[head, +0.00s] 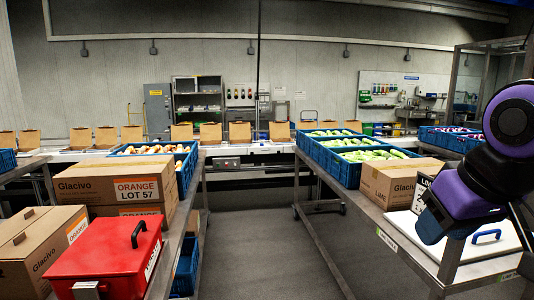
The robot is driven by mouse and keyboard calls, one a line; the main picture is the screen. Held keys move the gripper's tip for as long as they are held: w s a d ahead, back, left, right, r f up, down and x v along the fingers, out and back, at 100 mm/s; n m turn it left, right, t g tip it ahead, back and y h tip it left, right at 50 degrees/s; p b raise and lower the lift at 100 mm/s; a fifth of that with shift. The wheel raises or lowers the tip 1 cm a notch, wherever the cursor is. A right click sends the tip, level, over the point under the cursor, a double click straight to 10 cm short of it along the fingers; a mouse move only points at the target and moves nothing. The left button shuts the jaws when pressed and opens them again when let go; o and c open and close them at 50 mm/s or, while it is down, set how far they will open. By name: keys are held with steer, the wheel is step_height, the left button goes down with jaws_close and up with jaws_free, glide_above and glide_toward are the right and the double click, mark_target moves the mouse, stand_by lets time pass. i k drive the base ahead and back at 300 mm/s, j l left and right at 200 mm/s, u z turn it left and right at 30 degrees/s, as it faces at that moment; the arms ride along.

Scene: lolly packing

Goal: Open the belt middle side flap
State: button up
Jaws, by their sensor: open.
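A belt (225,150) runs across the far side of the room. A row of several small brown cartons stands on it, with upright panels facing me. One carton (210,132) stands near the middle of the row, with others (131,134) to its left and another (279,131) to its right. They are too small and far to tell which side flaps are open or folded. My purple and black arm is at the right edge, far from the belt.
Left tables hold orange cartons (75,191), a red lidded box (110,255) and a blue crate (185,160). Right tables hold blue crates of green lollies (355,170), a lime carton (388,180) and a white lid with blue handle (487,236). The floor aisle (262,230) between is clear.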

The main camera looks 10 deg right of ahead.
mark_target(273, 149)
steer(key=i, duration=1.35)
steer(key=i+j, duration=0.1)
steer(key=i, duration=2.65)
steer(key=i+j, duration=0.15)
steer(key=i, duration=2.6)
steer(key=l+z, duration=0.05)
